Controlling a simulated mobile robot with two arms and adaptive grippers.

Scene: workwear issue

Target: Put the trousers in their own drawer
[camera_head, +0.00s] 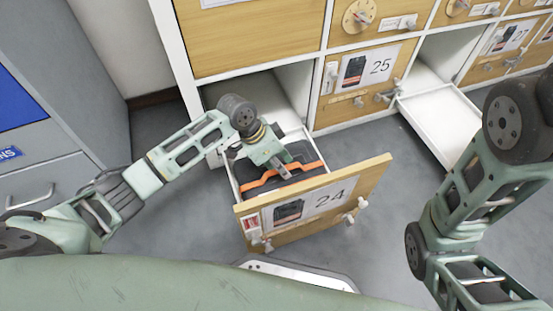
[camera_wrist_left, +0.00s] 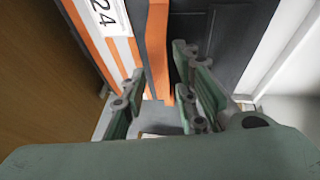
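The dark trousers with orange trim (camera_head: 296,174) lie folded in the pulled-out drawer marked 24 (camera_head: 375,180). My left gripper (camera_head: 283,170) points down into the drawer at the trousers. In the left wrist view its fingers (camera_wrist_left: 158,85) are apart, with the orange-edged strip between them; I see no clear grip. My right arm is at the right of the head view, its gripper out of frame.
A closed door marked 25 (camera_head: 366,78) is beside the open drawer. Another empty white drawer (camera_head: 440,122) is pulled out farther right. A grey cabinet (camera_head: 50,165) stands at the left. Grey floor is clear between the open drawers.

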